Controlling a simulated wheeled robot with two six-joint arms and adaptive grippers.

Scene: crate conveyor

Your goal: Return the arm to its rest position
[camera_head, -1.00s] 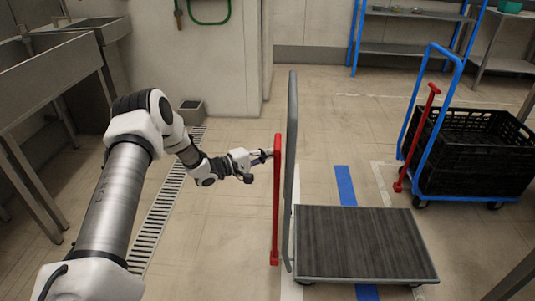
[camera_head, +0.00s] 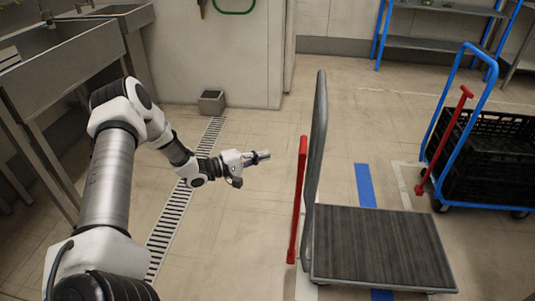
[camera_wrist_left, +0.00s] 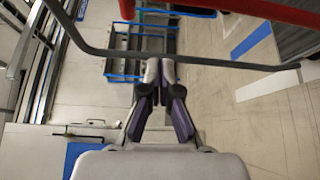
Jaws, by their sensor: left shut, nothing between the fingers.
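My left arm (camera_head: 112,180) reaches in from the left in the head view. Its gripper (camera_head: 262,156) is shut and empty, pointing right, a short gap to the left of the red bar (camera_head: 298,200). In the left wrist view the two fingers (camera_wrist_left: 160,75) are together with nothing between them. The grey cart handle (camera_wrist_left: 200,60) crosses the wrist view beyond or near the fingertips; I cannot tell the exact gap. My right gripper does not show.
A flat cart (camera_head: 380,245) with a grey upright handle (camera_head: 318,140) stands right of the gripper. A blue-handled cart (camera_head: 440,130) with a black crate (camera_head: 490,165) stands farther right. Steel sinks (camera_head: 60,65) line the left. Floor around the drain grate (camera_head: 180,205) is clear.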

